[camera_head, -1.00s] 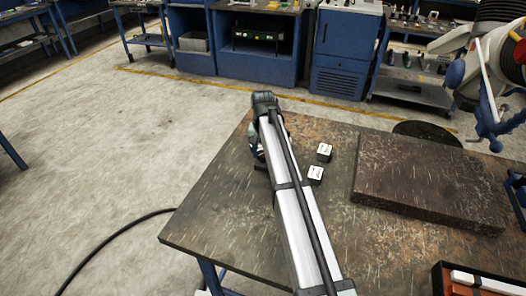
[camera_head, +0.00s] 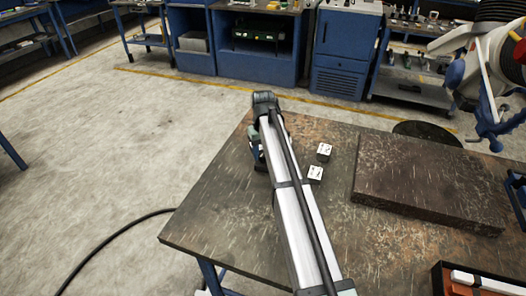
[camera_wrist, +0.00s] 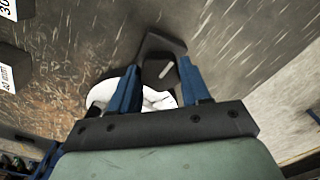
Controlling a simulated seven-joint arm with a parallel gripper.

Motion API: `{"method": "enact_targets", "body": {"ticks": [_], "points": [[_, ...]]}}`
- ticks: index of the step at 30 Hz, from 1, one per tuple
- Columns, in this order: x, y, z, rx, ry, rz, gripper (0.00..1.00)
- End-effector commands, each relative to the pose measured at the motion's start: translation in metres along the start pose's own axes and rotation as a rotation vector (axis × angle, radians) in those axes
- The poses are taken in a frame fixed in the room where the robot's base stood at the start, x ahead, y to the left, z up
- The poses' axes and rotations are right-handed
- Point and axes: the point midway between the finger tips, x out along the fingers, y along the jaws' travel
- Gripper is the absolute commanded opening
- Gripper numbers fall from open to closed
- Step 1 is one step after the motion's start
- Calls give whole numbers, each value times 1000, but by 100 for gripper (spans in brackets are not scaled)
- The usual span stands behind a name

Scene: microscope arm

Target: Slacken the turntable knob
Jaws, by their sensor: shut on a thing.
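In the wrist view my gripper (camera_wrist: 158,66) has its two blue fingers on either side of a dark knob (camera_wrist: 162,72) with a pale mark on its face. It is shut on this knob. A dark angular part (camera_wrist: 158,44) shows just beyond the fingertips. A rounded white body (camera_wrist: 150,99) lies under the knob, partly hidden by the fingers and the gripper's body. I cannot tell how far the knob is turned. In the head view my arm hides the knob and the fingers.
Two dark blocks with white labels (camera_head: 324,151) (camera_head: 315,174) stand on the worn workbench (camera_head: 225,215), right of my arm. A thick dark slab (camera_head: 430,180) lies farther right. An orange-edged tray (camera_head: 450,290) is at the lower right. The bench's left edge is close to my arm.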

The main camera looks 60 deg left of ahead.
Motion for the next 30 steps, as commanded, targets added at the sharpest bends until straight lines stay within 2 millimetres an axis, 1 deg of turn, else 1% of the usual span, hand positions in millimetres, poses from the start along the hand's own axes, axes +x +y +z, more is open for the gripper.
{"method": "enact_targets", "body": {"ticks": [9, 10, 17, 26, 30], "points": [[0, 0, 0, 0, 0, 0, 16], [0, 0, 0, 0, 0, 0, 50], [0, 0, 0, 0, 0, 0, 72], [-2, 0, 0, 0, 0, 0, 72], [-14, 0, 0, 0, 1, 0, 72]]}}
